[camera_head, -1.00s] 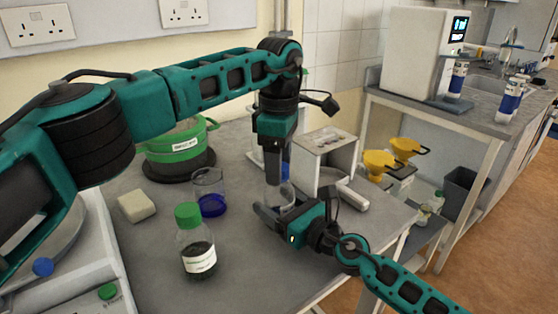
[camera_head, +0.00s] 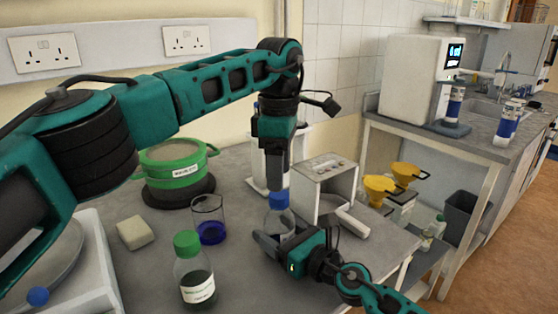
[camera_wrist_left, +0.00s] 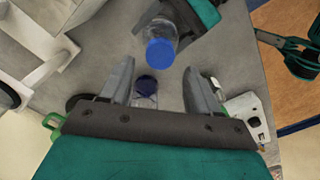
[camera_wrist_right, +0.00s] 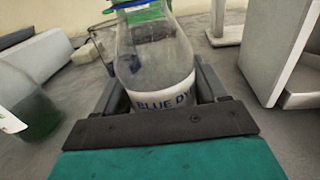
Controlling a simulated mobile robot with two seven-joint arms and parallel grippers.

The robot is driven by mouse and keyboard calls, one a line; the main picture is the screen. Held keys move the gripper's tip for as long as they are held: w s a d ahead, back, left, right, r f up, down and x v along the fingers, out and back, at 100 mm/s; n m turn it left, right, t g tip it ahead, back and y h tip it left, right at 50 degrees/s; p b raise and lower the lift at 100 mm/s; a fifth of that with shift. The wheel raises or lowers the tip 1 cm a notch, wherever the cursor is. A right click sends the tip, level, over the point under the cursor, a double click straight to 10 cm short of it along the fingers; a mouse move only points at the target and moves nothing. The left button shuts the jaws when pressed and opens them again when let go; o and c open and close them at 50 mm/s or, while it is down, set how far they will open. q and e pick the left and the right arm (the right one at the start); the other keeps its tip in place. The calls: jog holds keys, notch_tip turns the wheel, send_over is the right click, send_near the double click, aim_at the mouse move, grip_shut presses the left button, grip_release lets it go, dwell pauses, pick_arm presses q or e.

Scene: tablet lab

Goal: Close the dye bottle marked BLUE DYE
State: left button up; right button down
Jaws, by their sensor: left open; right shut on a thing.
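The clear bottle marked BLUE DYE (camera_wrist_right: 165,98) stands upright in my right gripper (camera_head: 272,240), which is shut around its body. The bottle also shows in the head view (camera_head: 279,223). A blue cap (camera_head: 279,200) sits on its neck; whether it is screwed tight I cannot tell. The left wrist view shows this cap (camera_wrist_left: 160,52) from above, just beyond the fingertips. My left gripper (camera_head: 278,183) is open and empty, pointing down just above the cap. In the right wrist view only a blue strip of the cap shows at the top edge.
A beaker with blue liquid (camera_head: 210,230) and a green-capped bottle (camera_head: 195,272) stand left of the dye bottle. A green pot (camera_head: 175,168) and a pale block (camera_head: 135,232) are farther left. A white open-fronted box (camera_head: 325,190) stands close on the right.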

aim_at(279, 194)
pick_arm(q)
jog(key=n, duration=0.2)
jog(key=r+n, duration=0.1)
jog(key=n, duration=0.4)
jog(key=shift+r, duration=0.35)
jog(key=n, duration=0.3)
jog(key=shift+r, duration=0.4)
jog(key=n, duration=0.4)
jog(key=shift+r, duration=0.4)
jog(key=shift+f, duration=0.1)
jog(key=shift+f, duration=3.95)
jog(key=shift+c, duration=0.2)
jog(key=c, duration=1)
jog(key=o, duration=1.2)
